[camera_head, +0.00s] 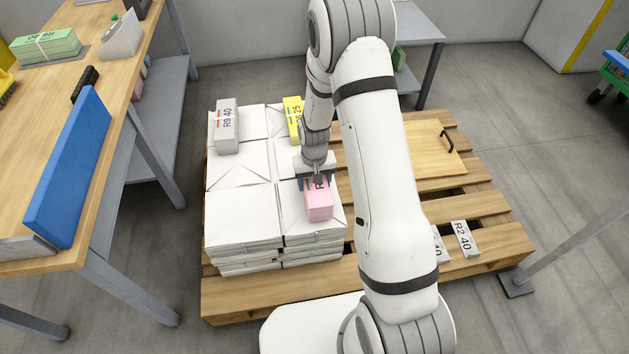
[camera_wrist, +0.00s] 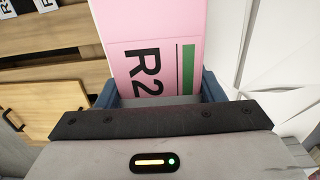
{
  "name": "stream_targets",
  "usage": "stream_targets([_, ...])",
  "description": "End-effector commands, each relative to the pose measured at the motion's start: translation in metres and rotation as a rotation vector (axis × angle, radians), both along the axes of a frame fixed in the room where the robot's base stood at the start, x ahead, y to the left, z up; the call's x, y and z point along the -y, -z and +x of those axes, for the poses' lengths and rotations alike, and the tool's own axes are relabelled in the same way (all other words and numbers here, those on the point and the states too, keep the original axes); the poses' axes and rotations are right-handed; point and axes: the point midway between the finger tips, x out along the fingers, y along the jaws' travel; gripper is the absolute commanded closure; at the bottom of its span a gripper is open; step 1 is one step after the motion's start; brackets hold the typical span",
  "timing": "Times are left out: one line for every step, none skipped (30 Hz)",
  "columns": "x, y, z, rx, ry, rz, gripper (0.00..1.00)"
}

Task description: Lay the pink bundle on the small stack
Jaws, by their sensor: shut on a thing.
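My gripper (camera_head: 316,182) is shut on the pink bundle (camera_head: 319,208), near the front right part of the large white stack (camera_head: 242,215). The wrist view shows the pink bundle (camera_wrist: 155,35) between my blue fingers (camera_wrist: 160,95), with "R2" and a green stripe on its label. I cannot tell whether the bundle touches the white top below it. Two small light bundles marked "R2 40" (camera_head: 464,239) lie low at the pallet's front right; the other is partly hidden by my arm. I cannot tell which pile is the small stack.
A grey "R9 40" bundle (camera_head: 228,125) and a yellow bundle (camera_head: 293,119) lie on the back of the white stack. A wooden board (camera_head: 425,148) with a black handle lies on the pallet (camera_head: 480,205). A workbench (camera_head: 150,62) stands left. My arm hides the pallet's middle.

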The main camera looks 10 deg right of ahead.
Motion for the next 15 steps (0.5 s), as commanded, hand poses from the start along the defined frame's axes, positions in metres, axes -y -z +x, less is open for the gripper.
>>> stream_targets([-0.0001, 0.0005, 0.0009, 0.002, 0.000, 0.000, 1.00])
stream_targets([0.0000, 0.0010, 0.0009, 0.002, 0.000, 0.000, 1.00])
stream_targets([0.0000, 0.0018, 0.0009, 0.002, 0.000, 0.000, 1.00])
stream_targets([0.0000, 0.0023, 0.0009, 0.002, 0.000, 0.000, 1.00])
stream_targets([0.0000, 0.0028, 0.0009, 0.002, 0.000, 0.000, 1.00])
stream_targets([0.0000, 0.0035, 0.0009, 0.002, 0.000, 0.000, 1.00])
stream_targets([0.0000, 0.0040, 0.0009, 0.002, 0.000, 0.000, 1.00])
stream_targets([0.0000, 0.0045, 0.0009, 0.002, 0.000, 0.000, 1.00])
stream_targets([0.0000, 0.0052, 0.0009, 0.002, 0.000, 0.000, 1.00])
stream_targets([0.0000, 0.0057, 0.0009, 0.002, 0.000, 0.000, 1.00])
stream_targets([0.0000, 0.0062, 0.0009, 0.002, 0.000, 0.000, 1.00])
stream_targets([0.0000, 0.0069, 0.0010, 0.002, 0.000, 0.000, 1.00])
stream_targets([0.0004, 0.0074, 0.0010, 0.002, 0.001, 0.000, 1.00])
stream_targets([0.0006, 0.0079, 0.0010, 0.002, 0.001, 0.000, 1.00])
stream_targets([0.0006, 0.0086, 0.0010, 0.002, 0.001, 0.000, 1.00])
